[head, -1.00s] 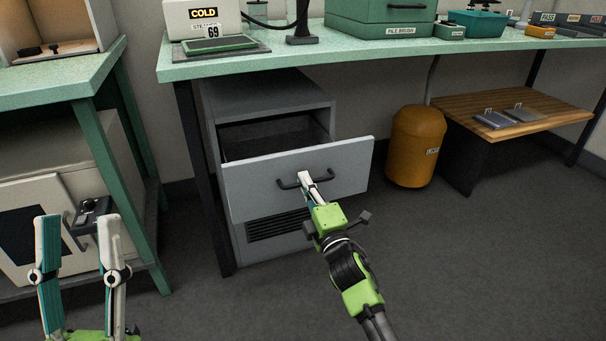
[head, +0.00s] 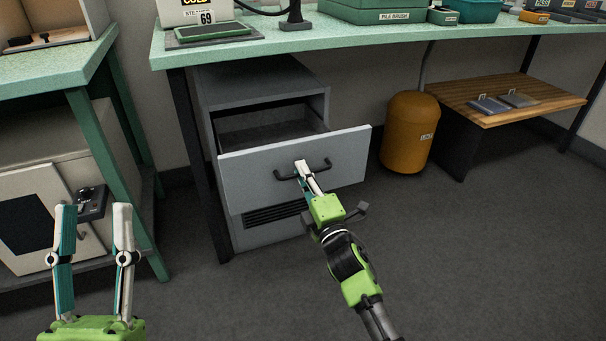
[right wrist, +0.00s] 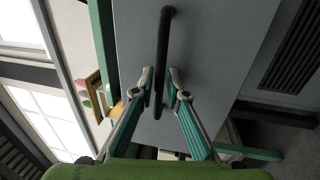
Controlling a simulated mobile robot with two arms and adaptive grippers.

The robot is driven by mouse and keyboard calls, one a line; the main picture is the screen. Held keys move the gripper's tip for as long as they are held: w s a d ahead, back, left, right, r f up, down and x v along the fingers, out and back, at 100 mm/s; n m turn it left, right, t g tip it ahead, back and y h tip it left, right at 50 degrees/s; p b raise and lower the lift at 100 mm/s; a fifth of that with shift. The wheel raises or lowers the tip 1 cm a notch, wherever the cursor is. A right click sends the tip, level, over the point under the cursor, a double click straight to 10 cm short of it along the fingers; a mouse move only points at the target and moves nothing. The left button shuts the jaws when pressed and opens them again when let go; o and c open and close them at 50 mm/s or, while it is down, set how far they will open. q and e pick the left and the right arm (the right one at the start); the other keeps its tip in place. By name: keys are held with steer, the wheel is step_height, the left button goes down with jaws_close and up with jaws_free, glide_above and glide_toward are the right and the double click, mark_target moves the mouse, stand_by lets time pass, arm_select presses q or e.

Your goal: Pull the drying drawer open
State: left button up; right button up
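The drying drawer (head: 250,172) is a grey drawer in a grey cabinet (head: 250,88) under the green-topped bench. It stands partly open, and its dark, empty-looking inside shows behind the front panel. My right gripper (head: 302,172) is at its black bar handle (head: 318,168). In the right wrist view the two fingertips (right wrist: 161,86) stand on either side of the handle bar (right wrist: 162,50), closed in on it. My left gripper (head: 94,210) is at the lower left, fingers apart and upright, empty, away from the drawer.
The green bench (head: 350,45) overhangs the cabinet. A second green table (head: 60,70) stands at the left, with a pale cabinet under it. An orange bin (head: 408,135) and a low wooden shelf (head: 545,98) are at the right. The floor (head: 460,260) before the drawer is clear.

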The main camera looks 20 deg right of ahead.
steer(key=shift+s, duration=0.1)
steer(key=s+f, duration=0.2)
steer(key=s, duration=0.9)
steer(key=shift+s+d, duration=0.2)
steer(key=shift+s, duration=0.15)
steer(key=shift+f, duration=0.1)
